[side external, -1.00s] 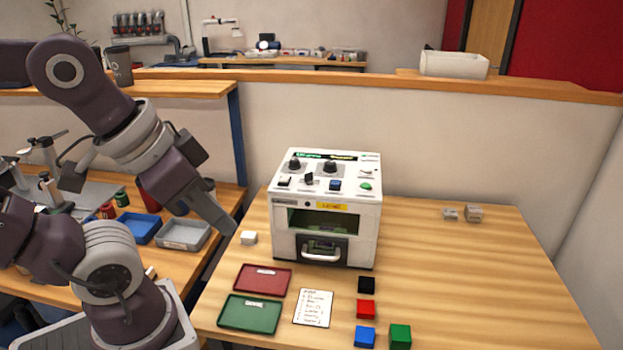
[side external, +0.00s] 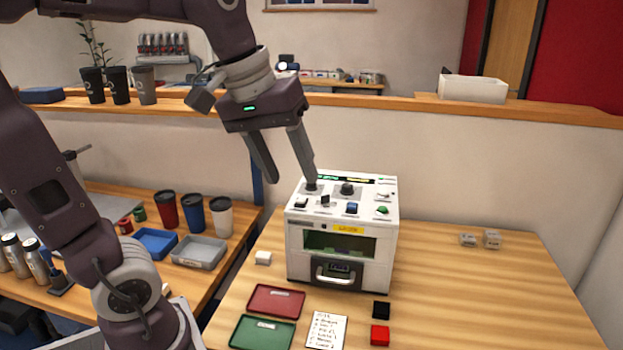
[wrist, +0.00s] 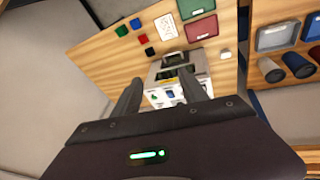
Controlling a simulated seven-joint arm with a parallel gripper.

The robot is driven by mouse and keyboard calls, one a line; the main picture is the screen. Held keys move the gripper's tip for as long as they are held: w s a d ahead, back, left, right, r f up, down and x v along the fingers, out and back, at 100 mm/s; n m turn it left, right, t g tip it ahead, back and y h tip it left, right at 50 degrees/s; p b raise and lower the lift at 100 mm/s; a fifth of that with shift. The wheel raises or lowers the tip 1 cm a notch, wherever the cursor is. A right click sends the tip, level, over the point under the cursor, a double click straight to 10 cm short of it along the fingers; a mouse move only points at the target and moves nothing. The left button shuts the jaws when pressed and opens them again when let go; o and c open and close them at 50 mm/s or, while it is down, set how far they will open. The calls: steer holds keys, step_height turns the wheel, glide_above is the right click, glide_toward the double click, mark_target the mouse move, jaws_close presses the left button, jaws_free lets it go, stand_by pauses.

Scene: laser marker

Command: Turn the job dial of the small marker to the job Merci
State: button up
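The small marker (side external: 303,270) is a white box machine on the wooden table, with a dark window, a front handle and a sloped top panel. Two dark round knobs stand at the back of the panel, a left knob (side external: 312,187) and a right knob (side external: 347,189). I cannot read which is the job dial, nor its setting. My gripper (side external: 293,180) is open and empty, above the machine's back left; its right fingertip appears close to the left knob, contact unclear. In the wrist view the machine (wrist: 180,75) lies between and beyond the fingers (wrist: 170,92).
A red tray (side external: 275,300), a green tray (side external: 262,333) and a written card (side external: 325,332) lie in front. A black block (side external: 381,310) and a red block (side external: 380,334) lie right of the card. The table's right side is mostly clear.

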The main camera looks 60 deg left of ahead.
steer(key=w+a+f+n+g, duration=0.1)
steer(key=w+a+f+n, duration=0.2)
steer(key=w+a+n, duration=0.2)
steer(key=w+a+f+n+g, duration=0.1)
steer(key=w+a+f+n, duration=0.2)
steer(key=a, duration=0.7)
steer(key=w+a+f+n+g, duration=0.2)
steer(key=w+a+f+n, duration=0.1)
steer(key=w+a+n, duration=0.4)
steer(key=shift+w+a, duration=0.15)
steer(key=shift+w, duration=0.75)
steer(key=shift+w+a, duration=0.15)
steer(key=shift+w, duration=0.75)
step_height(320, 180, down, 7)
steer(key=shift+w+r, duration=0.1)
steer(key=shift+r, duration=0.05)
steer(key=shift+f, duration=0.35)
steer(key=shift+c, duration=0.4)
jaws_close()
